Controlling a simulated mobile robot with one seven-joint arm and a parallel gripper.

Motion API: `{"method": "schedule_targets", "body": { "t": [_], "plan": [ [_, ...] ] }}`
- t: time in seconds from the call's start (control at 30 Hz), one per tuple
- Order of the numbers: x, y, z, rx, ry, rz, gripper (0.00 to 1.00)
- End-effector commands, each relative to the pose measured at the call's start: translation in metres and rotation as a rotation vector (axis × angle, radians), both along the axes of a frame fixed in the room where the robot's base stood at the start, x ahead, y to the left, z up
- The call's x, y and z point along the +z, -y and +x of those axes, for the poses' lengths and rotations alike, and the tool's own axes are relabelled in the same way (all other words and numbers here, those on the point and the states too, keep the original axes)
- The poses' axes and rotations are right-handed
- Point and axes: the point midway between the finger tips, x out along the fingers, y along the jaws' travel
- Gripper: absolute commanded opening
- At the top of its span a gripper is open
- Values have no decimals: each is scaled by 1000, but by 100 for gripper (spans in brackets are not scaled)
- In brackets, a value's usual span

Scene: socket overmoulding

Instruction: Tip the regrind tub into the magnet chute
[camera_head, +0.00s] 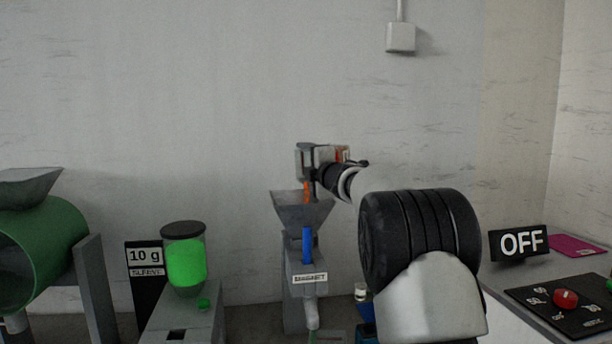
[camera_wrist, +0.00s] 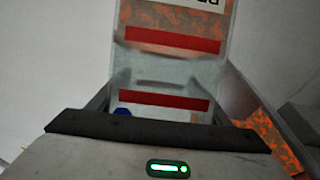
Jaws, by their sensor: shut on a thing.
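The regrind tub (camera_head: 341,154) is a small pale tub with orange showing in it, held above the magnet chute in the head view. In the wrist view the tub (camera_wrist: 172,71) has red bands, part of a black-lettered label and orange behind its wall. My gripper (camera_head: 314,168) is shut on the tub. An orange stream (camera_head: 307,191) runs down from the tub into the grey hopper of the magnet chute (camera_head: 300,213). The chute has a blue part below the hopper and a white label. The tub's mouth and the hopper's inside are hidden in the head view.
A green drum machine (camera_head: 52,245) stands at far left. A container of bright green material (camera_head: 186,262) stands beside a black "10 g" sign (camera_head: 144,263). At right, an "OFF" sign (camera_head: 520,243) and a control panel (camera_head: 562,305) with a red knob sit on a bench.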

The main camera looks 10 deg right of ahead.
Motion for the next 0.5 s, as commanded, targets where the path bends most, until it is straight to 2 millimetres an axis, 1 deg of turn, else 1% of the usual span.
{"method": "schedule_targets", "body": {
  "t": [0.3, 0.5],
  "plan": [
    [1, -5, -3, 0, 62, -103, 19],
    [4, -6, -4, 0, 81, -137, 19]
  ]
}}
